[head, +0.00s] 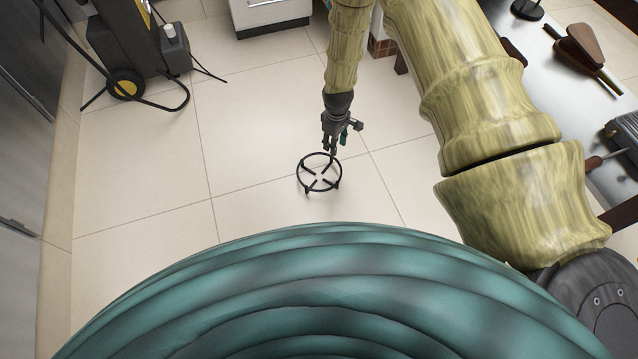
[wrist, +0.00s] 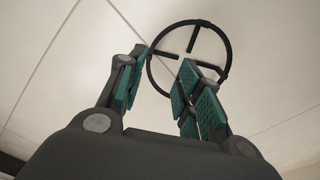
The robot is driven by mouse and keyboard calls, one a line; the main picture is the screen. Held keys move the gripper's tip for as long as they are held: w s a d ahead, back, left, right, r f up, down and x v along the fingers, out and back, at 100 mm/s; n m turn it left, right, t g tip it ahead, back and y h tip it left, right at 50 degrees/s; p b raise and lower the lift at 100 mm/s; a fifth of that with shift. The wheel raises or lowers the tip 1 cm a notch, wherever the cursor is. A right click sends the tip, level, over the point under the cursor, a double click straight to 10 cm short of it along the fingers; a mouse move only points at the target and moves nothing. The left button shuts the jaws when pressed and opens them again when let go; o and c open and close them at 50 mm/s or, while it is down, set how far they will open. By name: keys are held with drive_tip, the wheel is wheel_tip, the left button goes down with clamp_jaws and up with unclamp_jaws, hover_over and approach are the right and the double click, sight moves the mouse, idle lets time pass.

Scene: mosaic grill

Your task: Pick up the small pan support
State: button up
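The small pan support (head: 298,174) is a thin black ring with short prongs pointing inward. It appears to rest on the tiled floor, below my gripper. My gripper (head: 331,150) is above the ring's far edge in the head view, pointing down. In the wrist view the ring (wrist: 231,52) lies beyond the fingertips. The two green-padded fingers of my gripper (wrist: 163,60) are apart with nothing held. Part of the near rim shows in the gap between them, and the right finger hides some of it. I cannot tell the exact height above the ring.
A dark machine with a yellow wheel (head: 126,86) and a cable is at the upper left. A white cabinet (head: 270,14) is at the back. The floor around the ring is clear.

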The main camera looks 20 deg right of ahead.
sight(331, 157)
drive_tip(key=shift+w+f+n+b, duration=0.3)
drive_tip(key=shift+w+f+b, duration=0.6)
drive_tip(key=shift+w+f, duration=0.2)
wheel_tip(331, 157, down, 5)
drive_tip(key=shift+f+b, duration=0.15)
drive_tip(key=shift+b, duration=1.05)
wheel_tip(331, 157, down, 5)
drive_tip(key=b, duration=0.4)
drive_tip(key=shift+w+f, duration=0.1)
drive_tip(key=shift+c, duration=0.2)
clamp_jaws()
